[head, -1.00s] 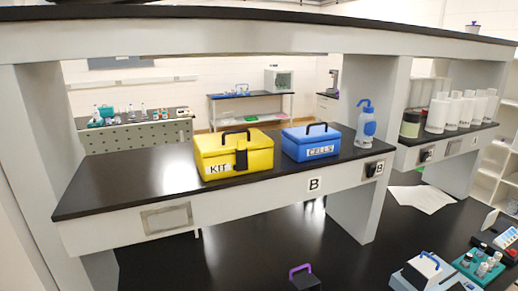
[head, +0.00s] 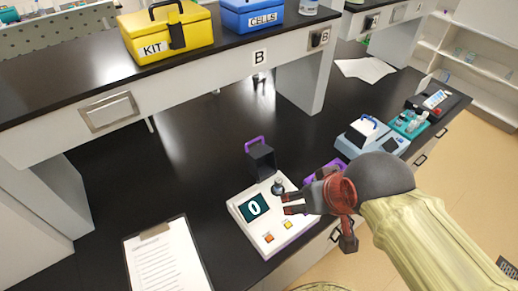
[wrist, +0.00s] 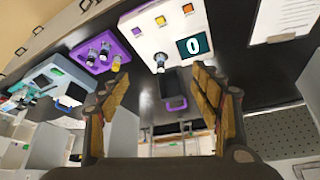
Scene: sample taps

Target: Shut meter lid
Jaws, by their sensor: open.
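The meter (head: 272,237) is a white box with purple edges on the black bench, its display reading 0. It also shows in the wrist view (wrist: 152,40). Its black lid (head: 261,161), with a purple handle, stands raised open at the meter's far end; in the wrist view the lid (wrist: 172,88) is between and beyond my fingers. A dark-capped vial (head: 278,187) stands upright in the meter near the lid's hinge. My gripper (head: 287,204) is open and empty, with its fingertips over the meter's right side near the vial. In the wrist view my gripper (wrist: 155,80) also has nothing between its fingers.
A purple rack (head: 325,172) with vials is to the right, partly behind my gripper. A blue-grey device (head: 368,138) and teal rack (head: 409,124) stand farther right. A clipboard (head: 168,262) lies at the left front. A shelf with a yellow kit box (head: 165,35) overhangs the back.

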